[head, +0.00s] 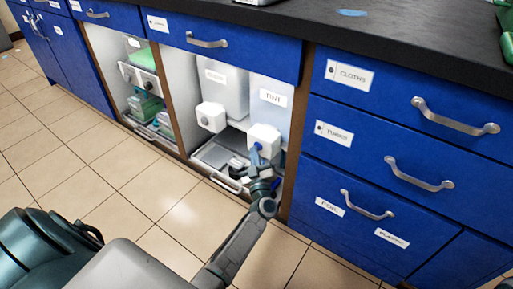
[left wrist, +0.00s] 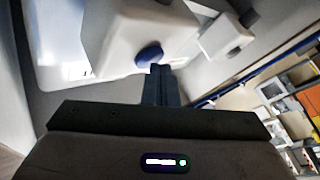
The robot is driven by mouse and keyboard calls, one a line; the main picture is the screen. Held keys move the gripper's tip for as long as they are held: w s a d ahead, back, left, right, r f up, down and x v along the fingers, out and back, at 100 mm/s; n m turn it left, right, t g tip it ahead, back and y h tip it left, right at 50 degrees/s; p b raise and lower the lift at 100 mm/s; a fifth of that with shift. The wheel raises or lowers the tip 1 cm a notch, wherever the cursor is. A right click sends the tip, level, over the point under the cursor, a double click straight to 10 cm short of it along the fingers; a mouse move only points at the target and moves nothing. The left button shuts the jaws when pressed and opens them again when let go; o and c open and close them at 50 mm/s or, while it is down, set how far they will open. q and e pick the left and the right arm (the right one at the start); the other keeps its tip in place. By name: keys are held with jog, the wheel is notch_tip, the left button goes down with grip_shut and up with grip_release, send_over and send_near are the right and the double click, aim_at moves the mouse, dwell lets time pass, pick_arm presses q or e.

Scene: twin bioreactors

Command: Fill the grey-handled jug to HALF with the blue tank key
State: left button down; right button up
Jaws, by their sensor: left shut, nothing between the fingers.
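The blue tank key (head: 257,147) sits on the front of a white block (head: 267,136) below the right tank. In the left wrist view it is a dark blue oval knob (left wrist: 149,56) on a white housing. My left gripper (head: 262,174) is shut and empty, just below the key in the head view. In the left wrist view its closed fingertips (left wrist: 160,68) are at the knob's lower right edge; I cannot tell whether they touch. No grey-handled jug can be made out for certain; my gripper covers part of the tray area. My right gripper is not in view.
A second white block with a grey knob (head: 210,118) is left of the blue key. A grey pull-out tray (head: 210,153) lies below the blocks. Blue drawers (head: 400,130) flank the opening on the right. The tiled floor (head: 130,185) in front is clear.

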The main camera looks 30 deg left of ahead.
pick_arm(q)
jog(key=shift+s+a+p, duration=0.1)
jog(key=shift+s+p, duration=0.45)
jog(key=shift+s, duration=0.3)
jog(key=s+p, duration=0.3)
jog(key=s, duration=0.2)
jog(key=shift+a, duration=0.2)
